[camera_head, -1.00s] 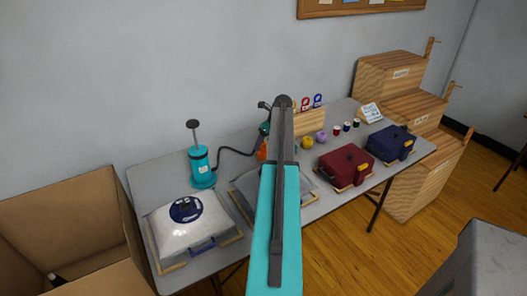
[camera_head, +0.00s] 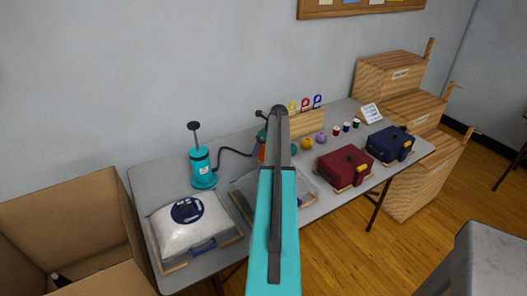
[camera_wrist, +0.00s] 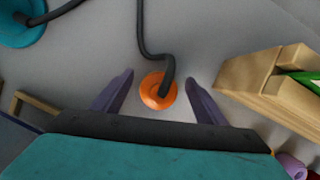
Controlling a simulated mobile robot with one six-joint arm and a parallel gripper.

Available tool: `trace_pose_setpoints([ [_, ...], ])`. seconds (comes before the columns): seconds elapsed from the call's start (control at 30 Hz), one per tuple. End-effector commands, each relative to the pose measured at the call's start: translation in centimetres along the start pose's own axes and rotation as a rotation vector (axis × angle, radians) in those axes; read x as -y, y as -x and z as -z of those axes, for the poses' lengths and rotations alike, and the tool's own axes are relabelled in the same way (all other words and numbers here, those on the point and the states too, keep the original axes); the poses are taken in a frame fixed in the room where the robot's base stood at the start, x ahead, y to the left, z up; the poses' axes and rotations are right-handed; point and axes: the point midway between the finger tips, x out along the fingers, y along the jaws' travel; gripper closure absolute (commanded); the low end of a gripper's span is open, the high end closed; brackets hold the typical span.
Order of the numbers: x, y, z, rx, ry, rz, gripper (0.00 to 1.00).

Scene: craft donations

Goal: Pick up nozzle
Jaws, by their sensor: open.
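The orange nozzle (camera_wrist: 156,92) is in the middle of the wrist view, with a black hose running into its top. In the head view only a bit of its orange (camera_head: 262,152) shows beside my arm. My gripper (camera_wrist: 160,77) is open, with one purple finger to each side of the nozzle and a gap on both sides. The fingers do not touch it. The teal pump (camera_head: 202,167) stands upright on the grey table to the left, with the hose leading from it.
A wooden rack (camera_wrist: 265,82) stands close to the right finger. A tray with a white bag (camera_head: 181,228) is at the table's left front. Red (camera_head: 345,165) and blue (camera_head: 390,143) cases sit at the right. A large cardboard box (camera_head: 65,225) is left of the table.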

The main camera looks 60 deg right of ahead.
Motion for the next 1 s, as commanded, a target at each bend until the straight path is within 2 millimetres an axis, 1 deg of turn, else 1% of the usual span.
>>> trace_pose_setpoints([
  [0.1,0.0,-1.1,0.0,-0.001,0.000,-0.001,0.33],
  [0.23,0.0,-1.7,0.0,0.000,-0.001,0.000,0.33],
  [0.77,0.0,-1.8,0.1,0.000,-0.001,0.001,0.33],
  [0.8,0.0,-1.8,0.1,0.000,-0.001,0.001,0.35],
  [0.87,0.0,-1.8,0.0,0.000,0.000,0.000,0.45],
  [1.0,0.0,-1.8,0.0,0.000,0.000,0.000,0.69],
])
